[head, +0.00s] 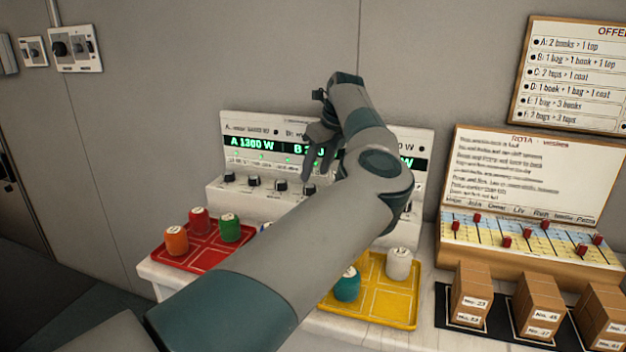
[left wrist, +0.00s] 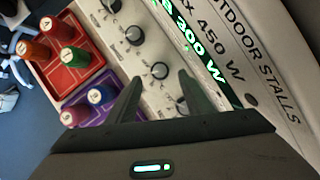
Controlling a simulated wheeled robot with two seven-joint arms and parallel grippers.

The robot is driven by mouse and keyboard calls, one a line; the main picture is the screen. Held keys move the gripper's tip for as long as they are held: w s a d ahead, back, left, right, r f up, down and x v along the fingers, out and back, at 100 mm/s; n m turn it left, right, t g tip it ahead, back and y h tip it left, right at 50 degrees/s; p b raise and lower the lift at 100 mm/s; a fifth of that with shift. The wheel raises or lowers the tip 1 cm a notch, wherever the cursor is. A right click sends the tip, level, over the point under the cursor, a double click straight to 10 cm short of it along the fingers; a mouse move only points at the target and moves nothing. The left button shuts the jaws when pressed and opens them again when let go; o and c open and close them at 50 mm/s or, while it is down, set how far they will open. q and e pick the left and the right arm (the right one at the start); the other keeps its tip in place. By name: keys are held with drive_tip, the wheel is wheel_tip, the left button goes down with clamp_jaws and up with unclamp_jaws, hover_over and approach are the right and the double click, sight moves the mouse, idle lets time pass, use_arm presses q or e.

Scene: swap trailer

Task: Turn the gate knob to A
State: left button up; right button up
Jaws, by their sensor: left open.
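A white control panel (head: 228,123) with green readouts stands against the wall. A row of dark round knobs runs along its lower ledge, including one at the left end (head: 229,177) and one further right (head: 280,185). I cannot tell which is the gate knob; labels are too small. My left gripper (head: 319,163) is open in front of the panel, above the knob row. In the left wrist view, its open fingers (left wrist: 160,88) point toward a knob (left wrist: 160,69), which shows between the fingertips; contact cannot be told. My left arm hides the panel's right part.
A red tray (head: 187,260) holds orange, red and green capped pots. A yellow tray (head: 377,312) holds teal and white ones. A purple tray (left wrist: 84,97) shows in the left wrist view. A rota board (head: 530,165) and brown boxes (head: 470,292) stand at right.

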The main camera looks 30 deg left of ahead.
use_arm(q)
drive_tip(key=v, duration=1.2)
use_arm(e)
drive_tip(key=shift+s+r, duration=0.25)
drive_tip(key=shift+r, duration=0.3)
